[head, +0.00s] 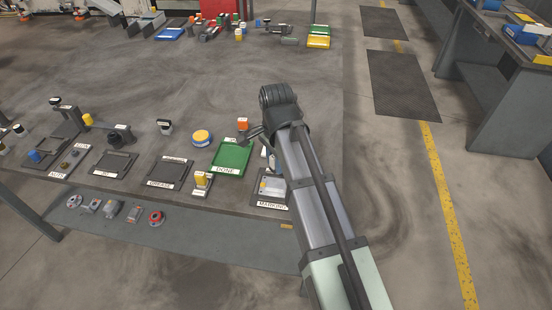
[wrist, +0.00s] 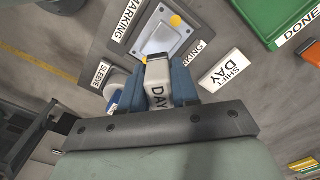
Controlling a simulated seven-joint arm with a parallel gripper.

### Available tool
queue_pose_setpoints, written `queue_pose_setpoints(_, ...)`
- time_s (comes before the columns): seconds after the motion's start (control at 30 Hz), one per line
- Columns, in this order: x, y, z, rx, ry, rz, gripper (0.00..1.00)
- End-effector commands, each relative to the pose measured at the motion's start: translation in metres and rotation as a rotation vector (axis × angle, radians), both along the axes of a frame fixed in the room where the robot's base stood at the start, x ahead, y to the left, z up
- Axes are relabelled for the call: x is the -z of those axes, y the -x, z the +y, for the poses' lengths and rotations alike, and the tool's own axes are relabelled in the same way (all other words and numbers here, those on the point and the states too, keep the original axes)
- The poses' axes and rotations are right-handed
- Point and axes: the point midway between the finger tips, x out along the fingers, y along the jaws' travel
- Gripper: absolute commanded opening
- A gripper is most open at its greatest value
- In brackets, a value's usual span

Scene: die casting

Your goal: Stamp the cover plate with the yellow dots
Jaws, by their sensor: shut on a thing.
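The cover plate (wrist: 167,36) is a light grey plate with a yellow dot (wrist: 175,20) near its far corner. It lies in the dark marking tray (wrist: 204,37); in the head view the plate (head: 273,186) is at the table's front edge. My gripper (wrist: 158,92) is shut on a white stamp (wrist: 157,73) lettered "DAY", between blue fingers. The stamp's far end has a yellow-orange edge and overlaps the near side of the plate in the wrist view. I cannot tell whether they touch. In the head view my arm mostly hides the gripper.
A green DONE tray (head: 233,157) lies left of the marking tray. A white "SHIFT DAY" label (wrist: 226,70) lies bare beside it. A yellow block (head: 201,178), an orange-topped stamp (head: 242,124) and a round yellow-topped tin (head: 201,137) stand nearby. A dark GREASE tray (head: 168,171) is further left.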

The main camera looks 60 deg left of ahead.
Motion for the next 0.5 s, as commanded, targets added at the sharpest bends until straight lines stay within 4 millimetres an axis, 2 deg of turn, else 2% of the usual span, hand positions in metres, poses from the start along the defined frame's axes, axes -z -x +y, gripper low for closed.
queue_pose_setpoints(0.27,0.016,0.0,-0.001,0.001,0.001,0.0,0.1)
queue_pose_setpoints(0.5,0.038,0.0,-0.001,0.002,0.001,0.0,0.1)
